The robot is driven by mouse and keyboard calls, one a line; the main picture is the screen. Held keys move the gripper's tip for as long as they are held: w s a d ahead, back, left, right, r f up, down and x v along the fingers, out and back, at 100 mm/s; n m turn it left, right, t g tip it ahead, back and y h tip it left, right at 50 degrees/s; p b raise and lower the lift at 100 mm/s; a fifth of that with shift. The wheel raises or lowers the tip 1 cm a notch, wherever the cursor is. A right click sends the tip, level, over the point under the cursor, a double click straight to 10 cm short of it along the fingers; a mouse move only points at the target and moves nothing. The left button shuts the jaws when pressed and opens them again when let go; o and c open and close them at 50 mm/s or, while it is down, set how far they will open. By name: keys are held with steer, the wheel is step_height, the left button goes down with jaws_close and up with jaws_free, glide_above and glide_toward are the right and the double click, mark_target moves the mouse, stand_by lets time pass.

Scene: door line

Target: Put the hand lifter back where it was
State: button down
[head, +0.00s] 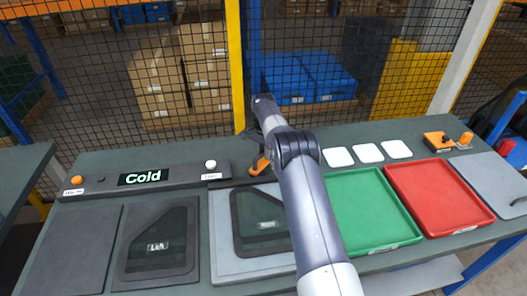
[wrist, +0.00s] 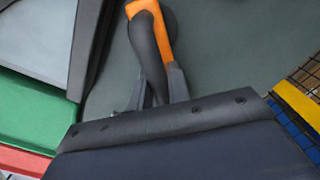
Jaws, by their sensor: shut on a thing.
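The hand lifter (head: 260,165), orange and black, is at the back of the bench, behind the grey plate and partly hidden by my arm. In the wrist view the lifter (wrist: 150,38) shows an orange body with a black grip and a dark round end. My gripper (wrist: 157,85) is shut on its black grip. In the head view my gripper (head: 256,138) is mostly hidden behind my arm. I cannot tell whether the lifter touches the bench top.
Door panels (head: 160,240) (head: 258,215) lie in front. A green tray (head: 360,210), a red tray (head: 440,195) and white squares (head: 367,153) are to the right. An orange-black device (head: 440,142) stands back right. A mesh fence (head: 190,70) rises behind.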

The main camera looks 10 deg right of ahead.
steer(key=shift+f, duration=0.2)
steer(key=c, duration=1.3)
jaws_free()
steer(key=shift+c, duration=0.2)
step_height(320, 180, up, 12)
steer(key=shift+r+b, duration=0.15)
steer(key=shift+b, duration=0.3)
